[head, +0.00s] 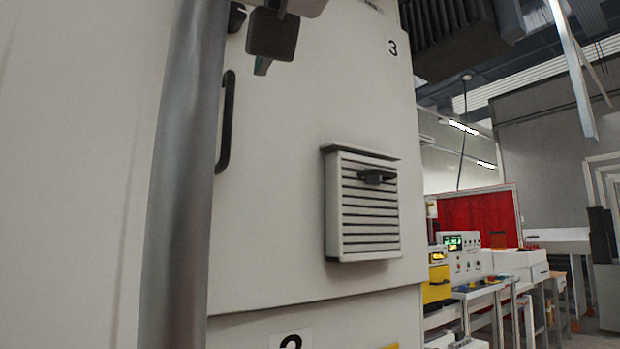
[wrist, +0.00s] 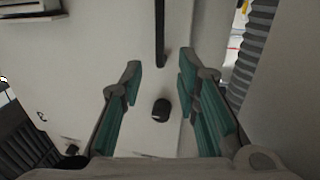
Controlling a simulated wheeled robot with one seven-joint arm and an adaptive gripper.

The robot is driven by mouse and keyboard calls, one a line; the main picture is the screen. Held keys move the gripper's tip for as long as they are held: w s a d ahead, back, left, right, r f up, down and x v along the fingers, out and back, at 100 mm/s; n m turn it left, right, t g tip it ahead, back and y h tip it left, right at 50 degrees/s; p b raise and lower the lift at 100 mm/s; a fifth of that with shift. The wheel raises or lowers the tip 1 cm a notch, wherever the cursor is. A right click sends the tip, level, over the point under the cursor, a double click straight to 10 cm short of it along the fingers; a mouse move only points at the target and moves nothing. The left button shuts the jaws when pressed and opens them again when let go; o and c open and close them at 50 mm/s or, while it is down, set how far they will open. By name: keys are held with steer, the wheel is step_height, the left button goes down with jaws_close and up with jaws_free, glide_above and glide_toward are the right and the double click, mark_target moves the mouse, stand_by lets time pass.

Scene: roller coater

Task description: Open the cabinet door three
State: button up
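Cabinet door three (head: 290,200) is a pale panel marked with a black "3" (head: 392,48) at its upper right. It looks closed against the cabinet. A long black upright handle (head: 226,120) is near its left side; it also shows in the wrist view (wrist: 160,35). A small black knob (wrist: 161,110) sits in line with the handle, above it in the head view. My gripper (wrist: 159,62) is open and empty, with teal-padded fingers on either side of the handle-knob line, apart from both. In the head view only part of my gripper shows at the top edge.
Below is another panel marked with a partly cut-off number (head: 290,340). A ribbed grey column (wrist: 250,50) stands right in the wrist view. Benches with equipment (head: 470,260) stand farther right.

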mark_target(231, 86)
steer(key=x, duration=0.8)
steer(key=shift+w+p, duration=0.25)
steer(key=shift+p, duration=0.1)
jaws_close()
